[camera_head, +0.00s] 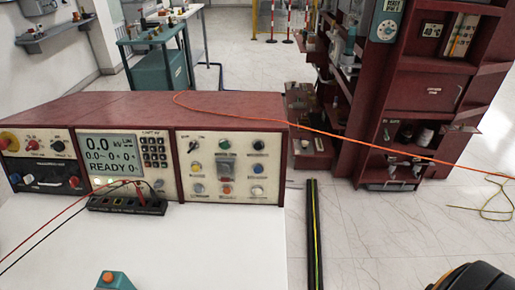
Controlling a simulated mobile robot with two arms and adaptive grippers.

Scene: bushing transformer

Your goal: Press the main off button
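A dark red control console (165,107) stands on a white table, with a cream front in three sections. At the left section is a large red round knob or button on a yellow ring (8,142). The middle section has a lit display (110,152) reading "0.0 kV" and "READY". The right section (228,167) carries several small coloured buttons and knobs. Their labels are too small to read, so I cannot tell which is the main off button. Neither of my grippers is in view.
A black terminal block (127,199) with red and black leads sits before the console. An orange cable (330,132) runs right. Dark red shelving (400,90) stands behind. A black-and-yellow rounded object (472,279) is bottom right.

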